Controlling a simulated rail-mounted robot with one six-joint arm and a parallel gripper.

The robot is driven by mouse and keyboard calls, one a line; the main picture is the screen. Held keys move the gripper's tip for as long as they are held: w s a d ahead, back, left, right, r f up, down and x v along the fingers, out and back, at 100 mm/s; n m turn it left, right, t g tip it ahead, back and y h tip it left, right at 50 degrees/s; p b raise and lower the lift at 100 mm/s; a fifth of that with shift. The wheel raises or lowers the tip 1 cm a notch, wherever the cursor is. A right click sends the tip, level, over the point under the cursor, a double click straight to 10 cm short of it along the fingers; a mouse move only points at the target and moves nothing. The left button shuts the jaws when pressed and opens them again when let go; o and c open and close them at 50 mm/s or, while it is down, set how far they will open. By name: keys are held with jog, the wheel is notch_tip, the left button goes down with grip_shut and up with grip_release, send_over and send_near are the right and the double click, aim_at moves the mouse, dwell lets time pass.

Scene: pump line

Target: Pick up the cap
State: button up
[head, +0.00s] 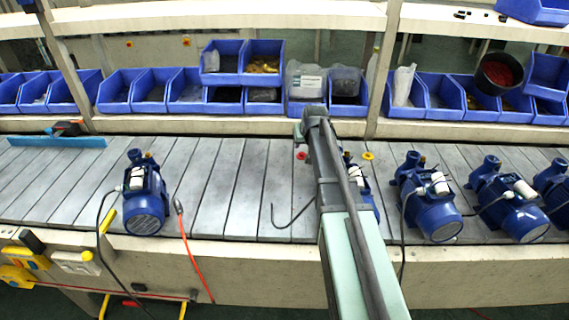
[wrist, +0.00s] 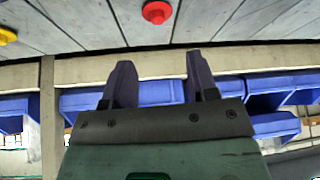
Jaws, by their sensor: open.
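A red cap (head: 302,156) lies on the grey slatted conveyor, just left of my arm in the head view. A yellow cap (head: 368,156) lies on the same conveyor, just right of my arm. In the wrist view the red cap (wrist: 157,12) is at the top edge, beyond the fingertips and roughly in line with the gap between them. The yellow cap (wrist: 7,36) is at the left edge there. My gripper (wrist: 160,65) is open and empty, apart from both caps. In the head view my arm hides the gripper's fingers.
Blue pumps stand on the conveyor (head: 240,180): one at left (head: 145,195), one partly hidden behind my arm, several at right (head: 428,195). A dark hooked cable lies left of my arm. Blue bins (head: 122,92) line the shelf behind.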

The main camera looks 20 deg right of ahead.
aim_at(302, 153)
jog(key=b+x, duration=0.4)
jog(key=x, duration=0.1)
jog(key=shift+s+d+f, duration=0.15)
jog(key=shift+s+f, duration=0.05)
jog(key=shift+w+f+b, duration=0.2)
jog(key=shift+f+b, duration=0.05)
jog(key=shift+b, duration=0.2)
jog(key=shift+r, duration=0.15)
jog(key=b+x, duration=0.4)
jog(key=x, duration=0.1)
jog(key=shift+w, duration=0.1)
jog(key=shift+r, duration=0.1)
jog(key=c, duration=0.6)
